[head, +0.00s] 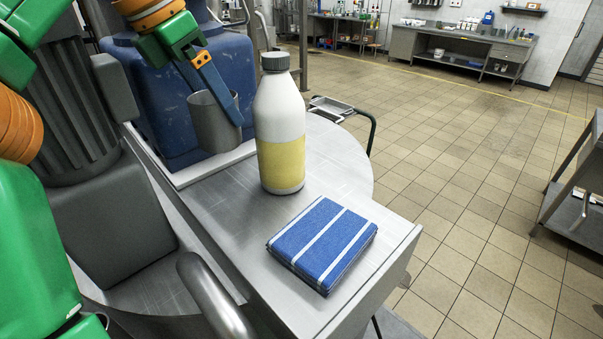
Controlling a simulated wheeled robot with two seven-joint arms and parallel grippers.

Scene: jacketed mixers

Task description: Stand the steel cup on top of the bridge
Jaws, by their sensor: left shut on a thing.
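The steel cup (211,128) is a plain grey cylinder, close to upright, just left of the white bottle. My left gripper (222,102) reaches down from the top left and is shut on the cup's wall. One blue finger shows against the cup; the other is mostly hidden. The flat steel top (218,198) that carries the bottle and cloth appears to be the bridge. The cup's base is near its back left edge, and I cannot tell whether it touches. My right gripper is not in view.
A white bottle (280,120) with a yellow label and grey cap stands on the steel top, close to the cup. A folded blue striped cloth (322,243) lies in front. The top is bare left of the bottle. A blue tank (165,110) is behind the cup.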

